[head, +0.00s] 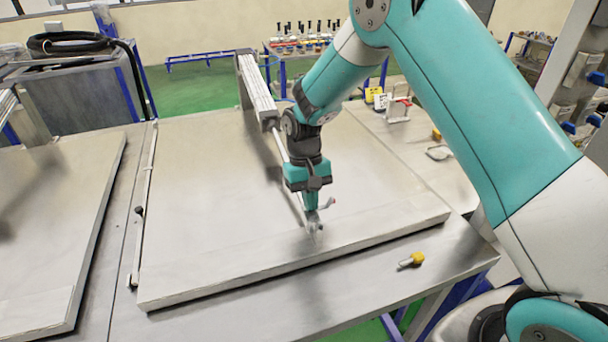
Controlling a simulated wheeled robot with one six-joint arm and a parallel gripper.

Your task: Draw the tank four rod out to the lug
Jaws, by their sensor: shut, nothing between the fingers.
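A small grey fitting (314,226), perhaps the lug, sits near the lid's front at the rod's end. My teal gripper (311,208) points down just above it, shut with nothing held. I cannot tell whether the fingers touch the rod end or fitting.
A second lid (60,215) lies at left, with a thin bar (143,205) between.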

